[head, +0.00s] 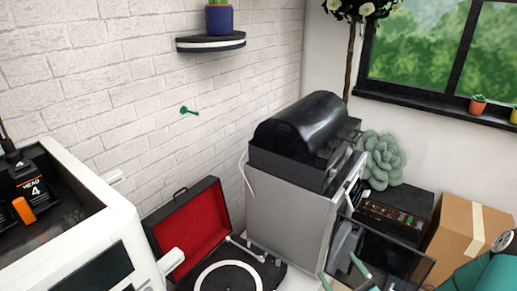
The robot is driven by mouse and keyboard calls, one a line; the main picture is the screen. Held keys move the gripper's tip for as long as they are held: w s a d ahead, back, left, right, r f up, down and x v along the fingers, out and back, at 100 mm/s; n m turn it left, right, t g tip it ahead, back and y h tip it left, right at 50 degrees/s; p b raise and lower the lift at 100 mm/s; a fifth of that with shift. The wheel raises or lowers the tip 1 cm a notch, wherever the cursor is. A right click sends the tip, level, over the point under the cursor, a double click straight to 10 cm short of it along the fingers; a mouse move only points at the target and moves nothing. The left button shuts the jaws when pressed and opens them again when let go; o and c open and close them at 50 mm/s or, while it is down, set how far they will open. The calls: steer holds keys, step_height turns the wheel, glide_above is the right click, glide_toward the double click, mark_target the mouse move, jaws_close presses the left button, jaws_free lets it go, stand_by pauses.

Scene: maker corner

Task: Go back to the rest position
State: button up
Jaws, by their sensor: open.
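A teal rounded part with a dark-rimmed disc, at the bottom right corner, looks like a piece of my own body. No object is named by the task, and I see nothing held.
A white printer-like machine (120,215) stands at left. An open red-lined record player (190,232) sits beside a grey cabinet (285,218) with a black-hooded machine (300,135). A dark open bin (395,262) and a cardboard box (462,235) are at right. A shelf (211,43) juts from the wall.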

steer(key=s+a+r+n+g+y, duration=0.1)
steer(key=s+a+r+n+g, duration=0.3)
steer(key=s+a+n+g, duration=0.45)
steer(key=s+a+r+n+g, duration=0.3)
steer(key=a+r+n+g, duration=0.25)
steer(key=n+g, duration=0.6)
steer(key=s+d+r+n+t+h, duration=0.1)
steer(key=d+r+n+t+h, duration=0.2)
steer(key=r+h, duration=0.2)
steer(key=s+d+r+n+t+h, duration=0.2)
steer(key=d+r+n+t+h, duration=0.1)
steer(key=r+h, duration=0.3)
steer(key=shift+s+r+n, duration=0.2)
steer(key=shift+r+n, duration=0.1)
steer(key=shift+r, duration=0.55)
